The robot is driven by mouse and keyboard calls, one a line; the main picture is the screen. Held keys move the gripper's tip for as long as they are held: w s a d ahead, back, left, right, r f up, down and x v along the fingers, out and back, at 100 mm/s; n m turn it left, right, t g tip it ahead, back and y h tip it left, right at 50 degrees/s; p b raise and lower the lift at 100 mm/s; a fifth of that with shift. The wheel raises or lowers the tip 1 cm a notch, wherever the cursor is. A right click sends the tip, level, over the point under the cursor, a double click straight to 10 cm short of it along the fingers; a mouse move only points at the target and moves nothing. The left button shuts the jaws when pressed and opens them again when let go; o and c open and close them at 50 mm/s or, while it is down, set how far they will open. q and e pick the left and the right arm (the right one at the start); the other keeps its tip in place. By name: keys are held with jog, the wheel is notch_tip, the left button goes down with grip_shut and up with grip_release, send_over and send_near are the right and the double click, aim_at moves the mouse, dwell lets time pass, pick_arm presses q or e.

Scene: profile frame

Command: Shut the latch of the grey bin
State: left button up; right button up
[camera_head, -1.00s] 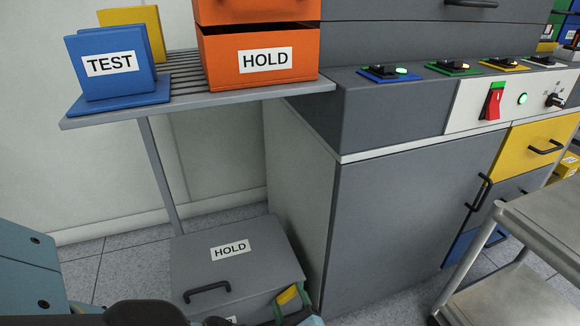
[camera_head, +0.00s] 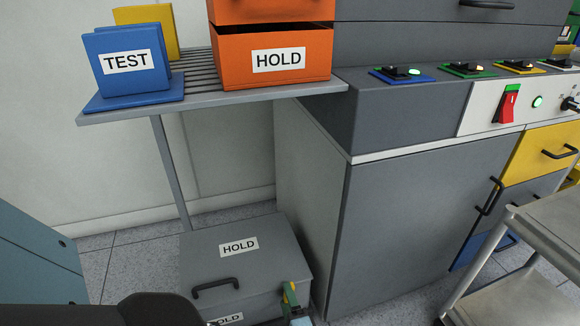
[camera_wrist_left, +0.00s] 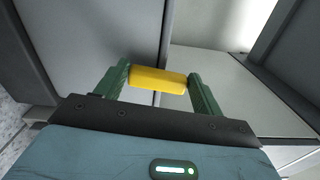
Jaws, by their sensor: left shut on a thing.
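The grey bin (camera_head: 190,265) stands on the floor under the shelf, with a HOLD label and a black handle on its lid. Its lid lies down. Its yellow latch (camera_head: 286,299) is at the front right corner, mostly hidden by my gripper. In the left wrist view the yellow latch (camera_wrist_left: 158,80) shows as a bar between the two green fingers. My left gripper (camera_head: 291,294) is shut on it; it also shows in the left wrist view (camera_wrist_left: 160,84). How far the latch is turned I cannot tell. My right gripper is not in view.
A grey cabinet (camera_head: 415,200) stands close to the right of the bin. The shelf (camera_head: 215,97) above bears a blue TEST bin (camera_head: 128,80) and an orange HOLD bin (camera_head: 233,72). A trolley (camera_head: 545,225) stands at the right.

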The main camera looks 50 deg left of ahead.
pick_arm(q)
jog(key=shift+s+f+n, duration=0.1)
jog(key=shift+s+n, duration=0.05)
jog(key=shift+n, duration=0.35)
jog(key=o, duration=1)
jog(key=shift+v, duration=3.9)
